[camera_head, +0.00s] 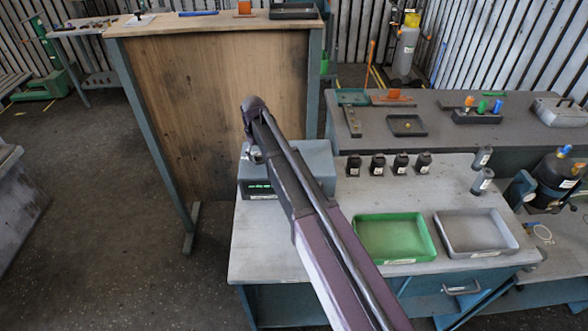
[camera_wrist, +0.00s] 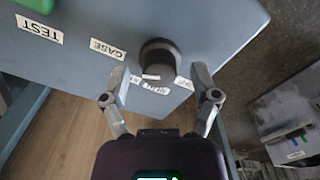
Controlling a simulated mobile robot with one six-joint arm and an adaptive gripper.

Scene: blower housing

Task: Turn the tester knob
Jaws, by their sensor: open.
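The tester is a blue-grey box (camera_head: 318,165) at the left end of the light workbench, partly behind my arm in the head view. Its panel (camera_wrist: 90,22) fills the upper wrist view, with a green button (camera_wrist: 40,5) above a TEST label and a GAGE label further right. The knob (camera_wrist: 160,54) is round and black, with small white labels below it. My gripper (camera_wrist: 158,74) is open, its two fingers on either side of the knob with gaps visible; I cannot tell the depth between them. The head view does not show the fingers clearly.
A green tray (camera_head: 394,262) and a grey tray (camera_head: 440,225) lie on the bench right of my arm. Several small black bottles stand behind them. A tall wooden panel (camera_head: 215,110) rises behind the tester.

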